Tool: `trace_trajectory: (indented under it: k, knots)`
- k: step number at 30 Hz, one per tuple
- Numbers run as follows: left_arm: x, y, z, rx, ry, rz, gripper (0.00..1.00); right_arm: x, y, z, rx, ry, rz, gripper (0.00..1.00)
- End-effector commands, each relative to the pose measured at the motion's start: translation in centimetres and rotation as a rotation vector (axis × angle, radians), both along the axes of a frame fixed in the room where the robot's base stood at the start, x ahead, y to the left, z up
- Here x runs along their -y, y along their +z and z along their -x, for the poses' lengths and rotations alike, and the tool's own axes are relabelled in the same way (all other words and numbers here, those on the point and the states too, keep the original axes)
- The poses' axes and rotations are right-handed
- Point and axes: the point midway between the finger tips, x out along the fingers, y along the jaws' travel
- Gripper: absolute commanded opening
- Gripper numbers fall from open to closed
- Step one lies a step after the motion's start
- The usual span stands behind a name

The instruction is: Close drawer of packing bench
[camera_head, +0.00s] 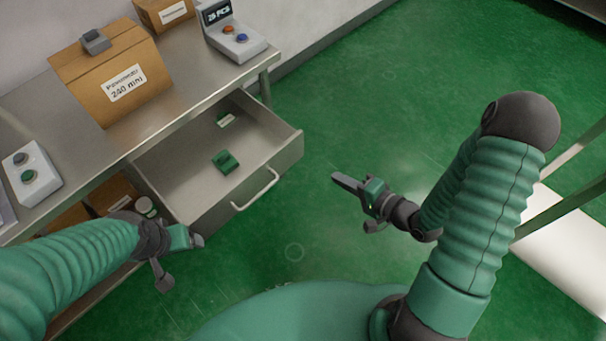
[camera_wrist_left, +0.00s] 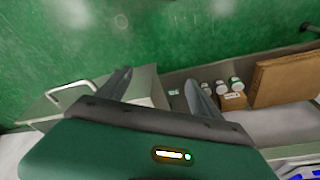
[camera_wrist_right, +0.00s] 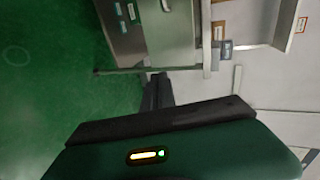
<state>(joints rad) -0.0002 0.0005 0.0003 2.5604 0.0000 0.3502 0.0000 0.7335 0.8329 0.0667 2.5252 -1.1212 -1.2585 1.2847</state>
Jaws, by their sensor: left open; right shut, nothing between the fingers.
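The packing bench (camera_head: 195,92) stands at the left in the head view. Its grey metal drawer (camera_head: 212,214) is pulled out, with a bar handle (camera_head: 257,194) on its front. A green item (camera_head: 226,161) and a smaller labelled item lie inside it. My left gripper (camera_head: 181,257) is open and empty, near the drawer's lower left corner; the handle also shows in the left wrist view (camera_wrist_left: 72,92), left of the fingers. My right gripper (camera_head: 340,182) is shut and empty, to the right of the handle and apart from it. Its shut fingers show in the right wrist view (camera_wrist_right: 158,88).
A cardboard box (camera_head: 115,75) labelled 240 mm, a button box (camera_head: 32,172) and a display unit (camera_head: 236,38) stand on the bench top. Small jars (camera_wrist_left: 220,86) and cardboard sit on a lower shelf. Green floor is clear right of the drawer.

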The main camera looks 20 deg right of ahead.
Motion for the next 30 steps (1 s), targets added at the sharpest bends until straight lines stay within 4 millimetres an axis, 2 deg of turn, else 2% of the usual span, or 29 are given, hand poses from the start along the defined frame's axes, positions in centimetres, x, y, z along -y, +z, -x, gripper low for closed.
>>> trace_trajectory:
  k: [1,4,7,18,24,30]
  knots:
    - [0.0,-0.8,0.0,0.001,0.000,0.000,0.76,-0.2,-0.4,0.1,0.009,-0.006,-0.046,0.00]
    - [0.0,-0.6,0.0,0.002,0.001,0.000,0.76,-0.6,0.0,-0.2,0.017,-0.008,-0.078,0.00]
    - [0.0,-0.9,-0.1,0.002,0.001,0.000,0.76,-1.3,-0.3,-1.3,0.019,-0.005,-0.075,0.00]
    - [0.0,-3.0,0.0,0.001,0.000,0.000,0.76,-5.0,-2.9,-7.9,0.017,-0.004,-0.072,0.00]
    - [0.0,-3.5,0.0,0.001,0.000,0.000,0.76,-6.6,-2.8,-10.7,0.019,-0.006,-0.069,0.00]
    - [0.0,-3.6,0.0,0.001,0.000,0.000,0.76,-7.1,-2.7,-11.6,0.017,-0.008,-0.071,0.00]
